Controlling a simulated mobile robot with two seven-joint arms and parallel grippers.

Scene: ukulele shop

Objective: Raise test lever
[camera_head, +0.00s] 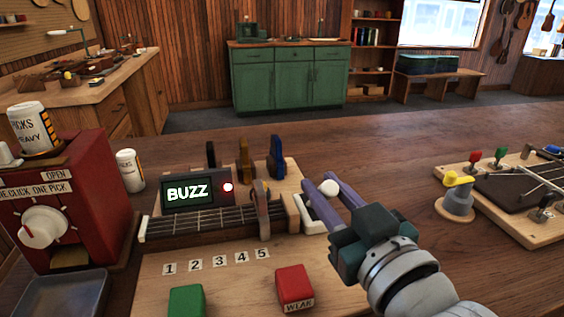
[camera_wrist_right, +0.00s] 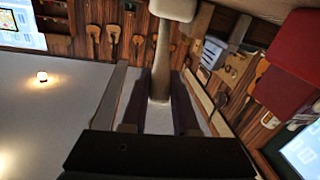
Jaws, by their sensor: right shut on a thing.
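My right gripper (camera_head: 322,184) is right of the buzz tester, its purple fingers pointing up and away. It is shut on the test lever, whose pale knob (camera_head: 329,188) shows between the fingers. In the right wrist view the pale shaft of the lever (camera_wrist_right: 161,75) runs up between the two fingers (camera_wrist_right: 162,105). The lever's lower end is hard to make out. The tester's dark display (camera_head: 187,192) reads "BUZZ", with a red light at its right. A ukulele neck (camera_head: 200,221) lies below the display. My left gripper is out of view.
A red pick dispenser (camera_head: 88,185) with a white dial stands at the left, a grey tray (camera_head: 62,292) before it. A green button (camera_head: 187,300) and a red "WEAK" button (camera_head: 295,285) are in front. A wooden board with coloured levers (camera_head: 520,205) lies right.

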